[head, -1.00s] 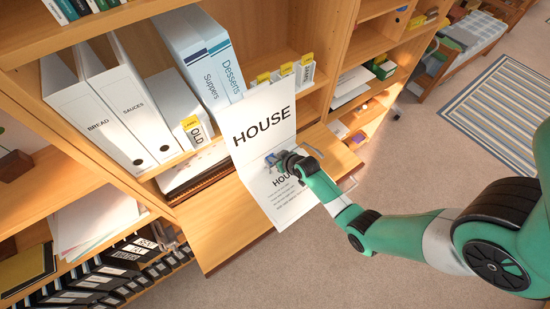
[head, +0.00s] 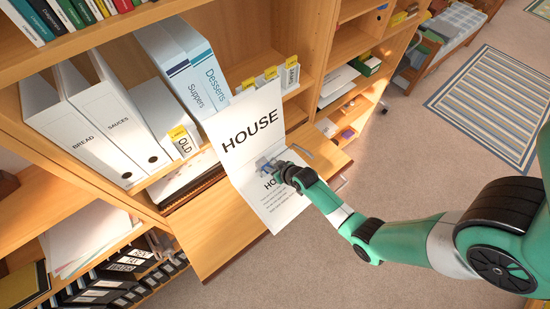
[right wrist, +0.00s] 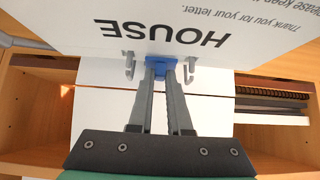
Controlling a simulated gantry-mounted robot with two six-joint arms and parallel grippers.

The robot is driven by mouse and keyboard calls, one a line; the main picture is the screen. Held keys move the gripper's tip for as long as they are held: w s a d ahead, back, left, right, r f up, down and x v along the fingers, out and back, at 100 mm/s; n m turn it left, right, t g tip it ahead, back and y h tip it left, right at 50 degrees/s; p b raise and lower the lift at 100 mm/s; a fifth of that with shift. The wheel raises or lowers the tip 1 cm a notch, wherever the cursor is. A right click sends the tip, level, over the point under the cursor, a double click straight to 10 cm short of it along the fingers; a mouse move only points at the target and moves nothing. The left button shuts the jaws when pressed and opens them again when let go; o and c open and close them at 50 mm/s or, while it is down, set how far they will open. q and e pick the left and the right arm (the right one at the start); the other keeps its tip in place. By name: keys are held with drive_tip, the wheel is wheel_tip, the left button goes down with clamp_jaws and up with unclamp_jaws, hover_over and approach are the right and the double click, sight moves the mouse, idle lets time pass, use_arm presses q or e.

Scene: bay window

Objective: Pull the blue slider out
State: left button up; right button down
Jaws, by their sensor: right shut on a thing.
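The blue slider (right wrist: 157,66) is small and sits at the fold of a white open folder marked HOUSE (head: 252,105). My right gripper (right wrist: 160,75) is shut on the slider, with a finger on each side. In the head view the gripper (head: 268,166) reaches in from the right over the folder's lower half and covers most of the slider and some of the print. Grey metal hooks stand left (right wrist: 129,66) and right (right wrist: 191,70) of the slider in the wrist view. My left gripper is not in view.
The folder rests at a wooden pull-out board (head: 205,235) of a bookcase. White binders (head: 95,125) and blue-white Suppers and Desserts binders (head: 185,70) stand behind it to the left. A small drawer part shows beside dark slats (right wrist: 272,104).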

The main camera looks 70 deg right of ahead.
drive_tip(key=shift+s, duration=0.15)
drive_tip(key=c, duration=0.8)
unclamp_jaws()
drive_tip(key=shift+c, duration=0.2)
drive_tip(key=shift+a, duration=0.1)
drive_tip(key=shift+s+r, duration=0.15)
drive_tip(key=shift+r, duration=0.2)
drive_tip(key=p+v, duration=0.3)
drive_tip(key=v, duration=0.7)
drive_tip(key=shift+s+a+r, duration=0.25)
drive_tip(key=shift+s, duration=0.05)
